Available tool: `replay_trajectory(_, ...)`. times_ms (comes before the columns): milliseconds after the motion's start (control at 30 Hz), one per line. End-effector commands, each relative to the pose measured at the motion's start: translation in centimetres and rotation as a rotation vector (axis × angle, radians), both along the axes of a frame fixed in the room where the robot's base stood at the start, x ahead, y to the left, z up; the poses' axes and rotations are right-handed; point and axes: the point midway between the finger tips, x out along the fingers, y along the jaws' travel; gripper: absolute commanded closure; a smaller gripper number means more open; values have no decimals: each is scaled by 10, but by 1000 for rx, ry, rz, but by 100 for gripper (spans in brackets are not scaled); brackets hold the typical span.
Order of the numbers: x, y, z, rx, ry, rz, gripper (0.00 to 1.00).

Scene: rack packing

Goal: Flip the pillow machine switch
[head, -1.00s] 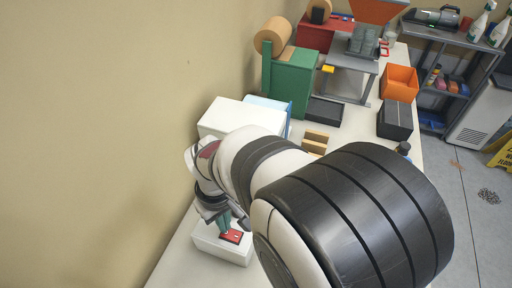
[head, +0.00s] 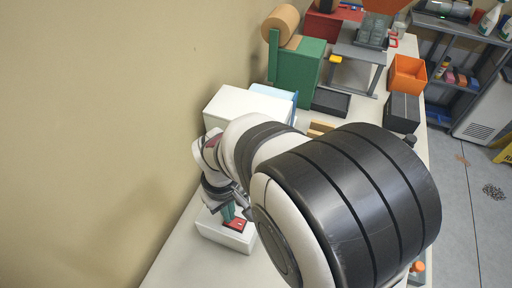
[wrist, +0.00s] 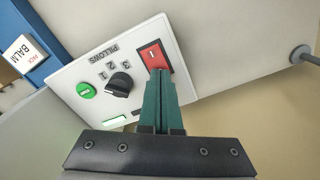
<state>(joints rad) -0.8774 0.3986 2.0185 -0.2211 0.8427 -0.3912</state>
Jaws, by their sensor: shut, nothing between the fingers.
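The pillow machine's white control panel (wrist: 75,71) is in the wrist view, marked "PILLOWS" and numbered. It bears a red switch (wrist: 150,55) with a white mark, a black knob (wrist: 120,84) and a green button (wrist: 86,90). My gripper (wrist: 160,75) is shut and empty, its green fingers together. The fingertips are at the red switch's lower edge; I cannot tell whether they touch it. In the head view, my gripper (head: 229,214) points down at the red switch (head: 236,225) on a low white box (head: 225,236). My arm hides part of this area.
A wall runs close along the left. Behind my gripper stand a larger white box (head: 245,105) and a green machine with a brown roll (head: 298,68). An orange bin (head: 408,75) and a black box (head: 402,113) stand at the right. The front table (head: 180,260) is clear.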

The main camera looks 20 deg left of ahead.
Motion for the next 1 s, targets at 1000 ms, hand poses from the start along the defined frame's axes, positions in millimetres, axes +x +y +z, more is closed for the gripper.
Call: replay_trajectory(1000,0,0,58,2,-1,0,100)
